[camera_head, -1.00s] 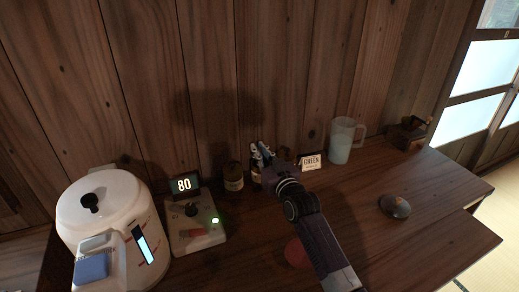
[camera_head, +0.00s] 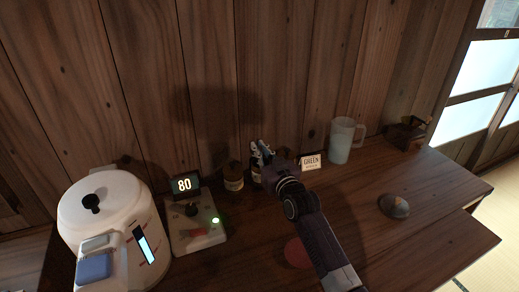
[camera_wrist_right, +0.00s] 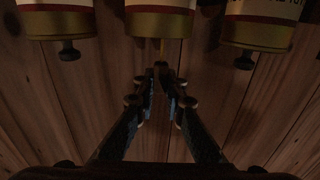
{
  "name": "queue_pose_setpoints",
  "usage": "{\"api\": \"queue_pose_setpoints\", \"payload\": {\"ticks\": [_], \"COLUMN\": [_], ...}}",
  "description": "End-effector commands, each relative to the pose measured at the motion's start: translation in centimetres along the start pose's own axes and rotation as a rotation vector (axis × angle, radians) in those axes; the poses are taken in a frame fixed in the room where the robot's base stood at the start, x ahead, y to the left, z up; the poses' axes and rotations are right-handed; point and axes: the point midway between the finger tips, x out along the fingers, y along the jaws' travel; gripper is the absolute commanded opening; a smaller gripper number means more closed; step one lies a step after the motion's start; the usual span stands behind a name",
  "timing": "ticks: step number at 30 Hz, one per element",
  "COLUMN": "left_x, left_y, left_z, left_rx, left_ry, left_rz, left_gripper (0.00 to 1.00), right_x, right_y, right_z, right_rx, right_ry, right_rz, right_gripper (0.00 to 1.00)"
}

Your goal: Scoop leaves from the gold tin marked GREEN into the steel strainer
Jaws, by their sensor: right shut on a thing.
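My right gripper (camera_head: 262,150) is at the tins near the back wall. In the right wrist view its fingers (camera_wrist_right: 161,70) come together on a thin gold-coloured piece (camera_wrist_right: 161,48), too dark to identify. It lies in front of the middle tin (camera_wrist_right: 160,22). A left tin (camera_wrist_right: 56,22) and a right tin (camera_wrist_right: 255,32) flank it; their labels are cut off. In the head view, one dark tin (camera_head: 232,177) stands left of the gripper, and my arm hides part of the group. A GREEN card (camera_head: 311,161) stands just right of the gripper. I cannot make out the strainer for certain.
A white kettle (camera_head: 112,215) and a control box (camera_head: 196,232) with an 80 display stand left. A translucent jug (camera_head: 343,143) and a wooden box (camera_head: 408,132) stand back right. A round dark object (camera_head: 394,205) lies front right. A red disc (camera_head: 295,254) lies beside my arm.

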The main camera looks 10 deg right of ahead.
Motion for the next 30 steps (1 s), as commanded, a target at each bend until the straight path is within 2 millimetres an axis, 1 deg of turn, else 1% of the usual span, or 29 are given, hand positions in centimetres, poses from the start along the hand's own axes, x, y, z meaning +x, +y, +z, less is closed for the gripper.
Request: {"api": "queue_pose_setpoints", "payload": {"ticks": [1, 3, 30], "left_x": [-0.6, -1.1, -6.2], "left_y": [0.0, 0.0, -0.1], "left_z": [-0.1, -0.1, -0.5], "left_rx": [0.000, 0.000, -0.001], "left_ry": [0.000, 0.000, 0.000], "left_rz": [0.000, 0.000, 0.000], "left_gripper": [0.61, 0.61, 0.61], "right_x": [0.0, 0.0, 0.0], "right_y": [0.0, 0.0, 0.0], "right_z": [-0.7, -1.2, -6.6], "right_rx": [-0.001, -0.001, 0.000], "right_ry": [0.001, 0.001, 0.001], "right_rz": [0.000, 0.000, 0.000], "right_gripper": [0.00, 0.00, 0.00]}}
